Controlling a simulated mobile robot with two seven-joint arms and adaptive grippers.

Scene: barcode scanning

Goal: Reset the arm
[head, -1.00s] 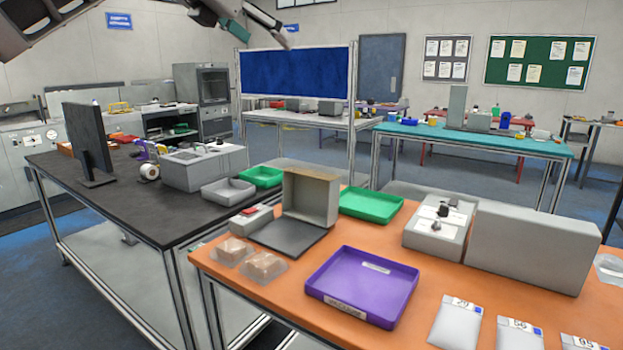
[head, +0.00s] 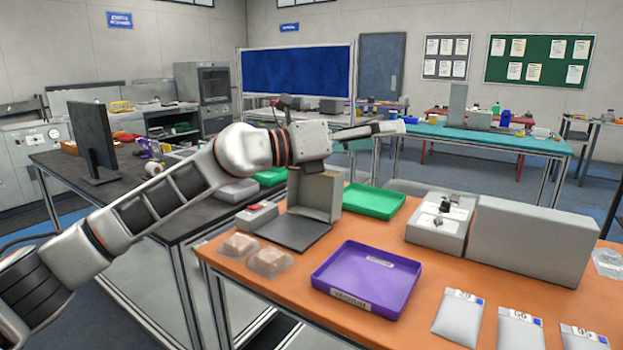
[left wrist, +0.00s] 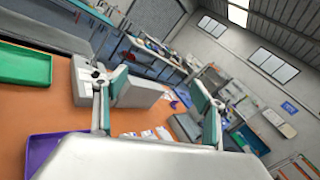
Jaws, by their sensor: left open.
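My left arm (head: 160,200) comes in from the lower left of the head view and reaches up across the gap between the two tables. My left gripper (head: 375,131) is in the air above the back of the orange table, pointing right. It is open and empty. Its two fingers stand wide apart in the left wrist view (left wrist: 160,88), with nothing between them. My right gripper is in neither view.
The orange table (head: 270,297) bears a purple tray (head: 366,280), a green tray (head: 374,200), a grey open box (head: 314,194), a grey machine (head: 530,240), clear packs and several white packets (head: 458,317). A black table (head: 60,165) with a monitor (head: 92,140) stands left.

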